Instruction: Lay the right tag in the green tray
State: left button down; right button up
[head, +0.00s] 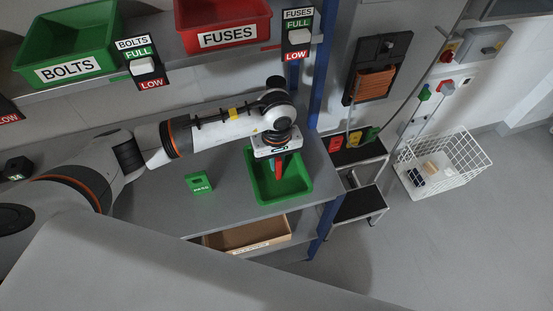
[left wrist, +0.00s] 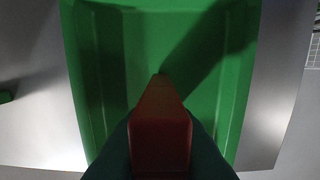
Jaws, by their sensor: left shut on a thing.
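The green tray (head: 302,194) stands on the grey bench, open side up. My left gripper (head: 279,168) points down over the tray, shut on a red tag (head: 279,162). In the left wrist view the red tag (left wrist: 161,145) sits between the dark fingers, above the floor of the green tray (left wrist: 240,60). I cannot tell how high the tag is above the floor, and its lettering is hidden. A green tag marked PASS (head: 199,184) lies on the bench left of the tray. A black tag (head: 18,168) is at the far left. My right gripper is not in view.
A shelf above holds a green BOLTS bin (head: 68,40) and a red FUSES bin (head: 225,28). An open cardboard box (head: 247,236) is below the bench's front edge. A white wire basket (head: 445,165) stands on the floor at right. The bench is clear between the PASS tag and tray.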

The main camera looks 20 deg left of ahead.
pick_arm(q)
jog(key=c, duration=1.5)
grip_release()
jog(key=shift+f, duration=0.1)
jog(key=shift+o, duration=0.2)
jog(key=shift+r+p, duration=0.25)
jog(key=shift+p, duration=0.05)
jog(key=shift+w+r+b, duration=0.15)
jog(key=shift+r+b, duration=0.15)
jog(key=shift+r, duration=0.05)
notch_tip(320, 180, up, 11)
jog(key=shift+r+b, duration=0.1)
jog(key=shift+b, duration=1.05)
